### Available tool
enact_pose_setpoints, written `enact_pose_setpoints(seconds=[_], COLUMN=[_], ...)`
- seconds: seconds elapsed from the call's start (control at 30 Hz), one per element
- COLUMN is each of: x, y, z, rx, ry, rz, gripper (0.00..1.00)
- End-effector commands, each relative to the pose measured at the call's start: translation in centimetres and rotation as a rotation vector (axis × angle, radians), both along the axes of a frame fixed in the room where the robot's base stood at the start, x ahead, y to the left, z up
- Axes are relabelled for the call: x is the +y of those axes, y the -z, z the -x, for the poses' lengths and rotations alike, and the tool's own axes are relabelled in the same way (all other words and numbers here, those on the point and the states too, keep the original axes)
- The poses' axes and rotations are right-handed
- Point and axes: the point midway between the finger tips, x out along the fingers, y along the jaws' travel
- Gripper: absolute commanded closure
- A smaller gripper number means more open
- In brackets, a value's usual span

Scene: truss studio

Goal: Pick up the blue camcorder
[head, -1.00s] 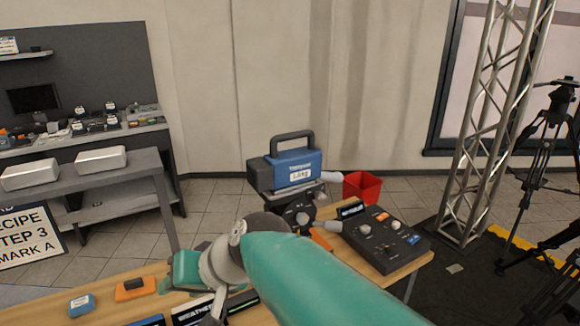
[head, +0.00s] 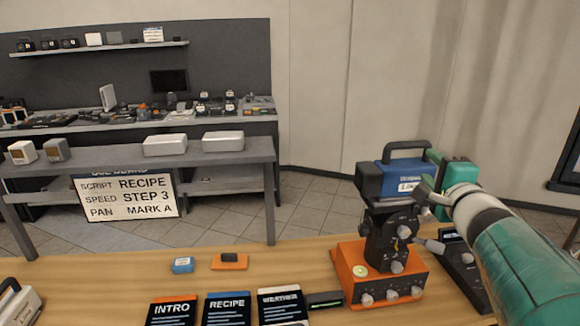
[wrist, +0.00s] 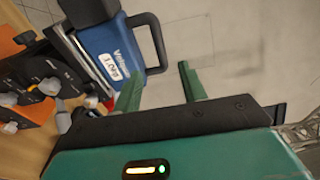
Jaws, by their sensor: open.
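The blue camcorder (head: 397,179) has a black front end and a dark carry handle (head: 408,149) on top. It sits on a black pan head above an orange base (head: 378,277) at the right of the table. My gripper (head: 440,178) is at the camcorder's right side in the head view, partly covering that end. In the wrist view the camcorder (wrist: 110,50) lies at the upper left, with its white label and handle showing. The two green fingers (wrist: 160,88) are apart with nothing between them, and the handle is close by the left finger. Whether they touch is unclear.
The wooden table (head: 120,290) holds cards marked intro, recipe and weather (head: 281,303), a small blue box (head: 182,265) and an orange block (head: 229,261). A black control panel (head: 462,265) stands right of the orange base. Grey shelves (head: 130,150) stand behind.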

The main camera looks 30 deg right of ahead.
Motion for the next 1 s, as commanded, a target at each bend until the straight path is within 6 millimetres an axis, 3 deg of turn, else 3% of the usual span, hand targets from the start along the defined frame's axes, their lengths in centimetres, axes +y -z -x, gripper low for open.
enact_pose_setpoints(seconds=[0.4, 0.63, 0.8, 1.0], x=[-2.9, -3.4, -4.0, -4.8], y=[0.1, 0.1, 0.3, 0.2], z=[-6.4, -8.0, -10.6, -12.2], rx=[0.004, 0.003, 0.003, 0.001], ry=[-0.002, -0.003, -0.004, -0.002], rz=[0.001, 0.001, 0.000, 0.000], gripper=[0.58, 0.58, 0.58, 0.58])
